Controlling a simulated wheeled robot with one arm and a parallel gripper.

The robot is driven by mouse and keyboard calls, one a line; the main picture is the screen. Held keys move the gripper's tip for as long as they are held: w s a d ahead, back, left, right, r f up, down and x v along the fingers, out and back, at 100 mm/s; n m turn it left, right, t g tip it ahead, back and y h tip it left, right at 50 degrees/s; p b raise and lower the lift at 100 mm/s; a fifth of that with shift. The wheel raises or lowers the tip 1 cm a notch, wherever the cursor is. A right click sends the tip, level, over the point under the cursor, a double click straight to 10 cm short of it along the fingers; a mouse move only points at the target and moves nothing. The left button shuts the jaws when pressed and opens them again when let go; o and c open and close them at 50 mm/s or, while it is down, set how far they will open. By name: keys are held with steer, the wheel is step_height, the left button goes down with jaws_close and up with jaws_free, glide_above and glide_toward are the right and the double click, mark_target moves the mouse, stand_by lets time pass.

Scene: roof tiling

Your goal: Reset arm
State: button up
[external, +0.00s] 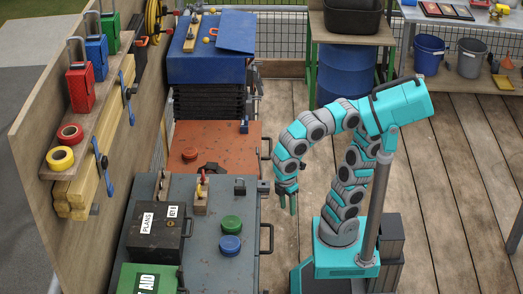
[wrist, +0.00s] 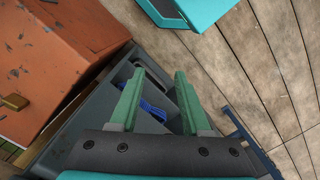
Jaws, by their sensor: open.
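My gripper (external: 287,199) hangs pointing down at the end of my teal and grey arm, to the right of the workbenches in the external view. In the wrist view its two green fingers (wrist: 157,100) are spread apart with nothing between them. Below and beyond the fingers lies an open grey drawer or bin (wrist: 117,78) with a blue item (wrist: 151,110) in it. The fingers look to be above it; the exact height cannot be told.
A grey bench (external: 195,262) holds a black box (external: 158,232), a green disc (external: 231,223) and a blue disc (external: 230,245). An orange-topped cabinet (external: 226,141) stands behind it. A blue barrel (external: 346,75) stands at the back. Plank floor (external: 430,190) is clear at right.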

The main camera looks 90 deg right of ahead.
steer(key=s+d+f+m, duration=0.3)
steer(key=d+f+m, duration=0.1)
steer(key=d, duration=0.2)
steer(key=s+d+f+m+g+p, duration=0.1)
steer(key=s+d+f+m, duration=0.2)
steer(key=d+f+m, duration=0.1)
steer(key=shift+s+d+f+y, duration=0.3)
steer(key=shift+s+d+f, duration=0.1)
steer(key=shift+d, duration=0.5)
